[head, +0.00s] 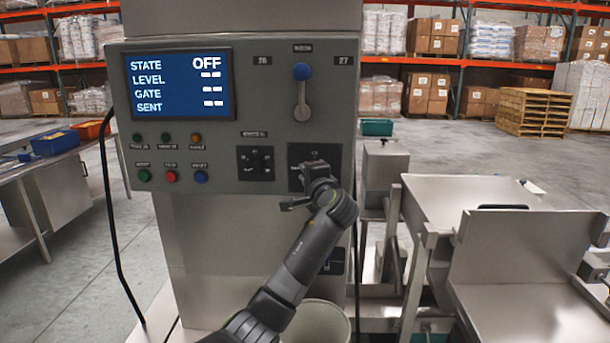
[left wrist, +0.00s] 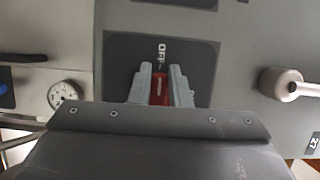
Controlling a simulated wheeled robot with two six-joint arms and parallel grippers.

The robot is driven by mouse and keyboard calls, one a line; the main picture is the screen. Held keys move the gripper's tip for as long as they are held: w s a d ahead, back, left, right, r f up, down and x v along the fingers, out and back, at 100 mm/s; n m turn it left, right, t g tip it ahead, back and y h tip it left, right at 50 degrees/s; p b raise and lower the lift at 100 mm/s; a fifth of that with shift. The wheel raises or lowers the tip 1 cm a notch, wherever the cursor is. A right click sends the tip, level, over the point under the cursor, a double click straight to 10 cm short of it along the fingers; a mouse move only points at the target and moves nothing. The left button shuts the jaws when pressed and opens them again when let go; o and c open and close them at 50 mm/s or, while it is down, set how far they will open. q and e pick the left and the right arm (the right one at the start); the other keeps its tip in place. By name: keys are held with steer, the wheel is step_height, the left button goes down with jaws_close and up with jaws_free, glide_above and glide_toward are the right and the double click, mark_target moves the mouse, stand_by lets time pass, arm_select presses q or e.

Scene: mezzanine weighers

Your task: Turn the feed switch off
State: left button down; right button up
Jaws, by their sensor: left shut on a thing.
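The feed switch is a red handle (left wrist: 159,88) with a white mark, on a dark plate of the grey control panel. In the left wrist view its mark points toward the word OFF printed beside it. My left gripper (left wrist: 160,86) is shut on the red handle, one grey finger on each side. In the head view the left gripper (head: 314,178) is in front of the dark switch plate (head: 299,153) and hides the handle. The panel display (head: 178,85) reads STATE OFF, with dashes for LEVEL, GATE and SENT. My right gripper is not in view.
A blue-knobbed lever (head: 302,90) stands above the switch, and a rotary dial (head: 257,163) sits to its left. Several coloured buttons (head: 171,177) are further left. A metal weigher frame (head: 470,205) stands to the right and a steel bench (head: 40,165) to the left.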

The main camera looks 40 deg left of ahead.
arm_select(q)
steer(key=shift+d+f, duration=0.1)
steer(key=shift+f, duration=0.15)
steer(key=c, duration=1.4)
jaws_free()
steer(key=shift+w, duration=0.1)
steer(key=shift+o, duration=0.2)
steer(key=shift+r, duration=0.15)
steer(key=shift+d, duration=0.1)
steer(key=b+v, duration=0.5)
steer(key=v, duration=1.2)
steer(key=shift+d+r, duration=0.1)
